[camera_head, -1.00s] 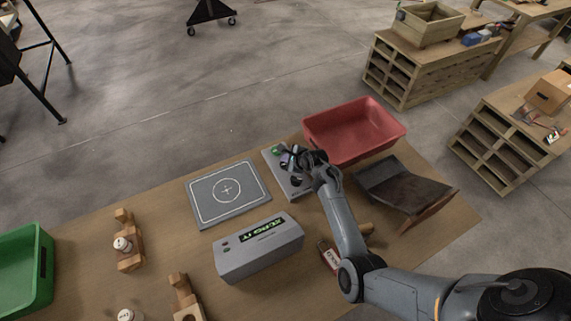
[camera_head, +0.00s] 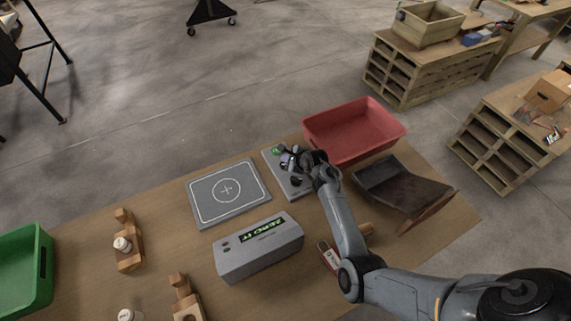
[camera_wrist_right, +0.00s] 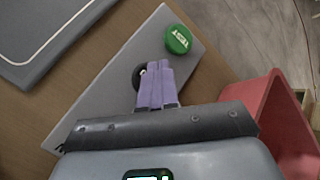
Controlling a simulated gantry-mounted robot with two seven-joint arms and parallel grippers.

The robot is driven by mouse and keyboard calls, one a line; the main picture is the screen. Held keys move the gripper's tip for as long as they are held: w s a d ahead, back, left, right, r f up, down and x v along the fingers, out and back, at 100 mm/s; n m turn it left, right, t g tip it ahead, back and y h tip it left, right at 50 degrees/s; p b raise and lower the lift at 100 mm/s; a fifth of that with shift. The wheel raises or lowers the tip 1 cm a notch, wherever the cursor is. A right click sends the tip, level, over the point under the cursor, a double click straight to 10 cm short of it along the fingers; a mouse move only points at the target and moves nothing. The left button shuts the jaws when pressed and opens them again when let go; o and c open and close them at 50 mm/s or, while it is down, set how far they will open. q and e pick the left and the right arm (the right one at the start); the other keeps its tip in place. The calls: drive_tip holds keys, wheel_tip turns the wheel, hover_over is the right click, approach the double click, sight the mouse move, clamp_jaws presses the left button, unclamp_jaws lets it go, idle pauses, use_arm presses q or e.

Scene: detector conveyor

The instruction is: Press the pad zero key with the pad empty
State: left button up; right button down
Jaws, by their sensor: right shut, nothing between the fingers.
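The grey pad (camera_head: 228,193) with a white circle and cross lies empty on the table, left of the key panel. The grey key panel (camera_head: 271,163) carries a green key (camera_head: 277,150), whose label reads TEST in the right wrist view (camera_wrist_right: 178,39). My right gripper (camera_head: 290,162) is over the panel, shut and empty. In the right wrist view its fingertips (camera_wrist_right: 157,70) cover part of a dark round key (camera_wrist_right: 138,76); I cannot tell whether they touch it. The display box (camera_head: 259,246) shows green text that seems to read ZERO IT. My left gripper is not in view.
A red bin (camera_head: 355,131) stands just behind and right of the panel. A dark curved chute (camera_head: 402,190) is to its front right. A green bin (camera_head: 24,269) and wooden stands (camera_head: 128,244) with white-topped items are at the left. A red object (camera_head: 328,253) lies beside my right arm.

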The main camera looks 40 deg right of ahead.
drive_tip(key=shift+f, duration=0.25)
idle(0.3)
drive_tip(key=shift+f, duration=0.3)
idle(0.5)
drive_tip(key=shift+f, duration=0.35)
drive_tip(key=shift+r, duration=0.2)
idle(0.4)
drive_tip(key=shift+r+p, duration=0.7)
drive_tip(key=shift+p, duration=0.3)
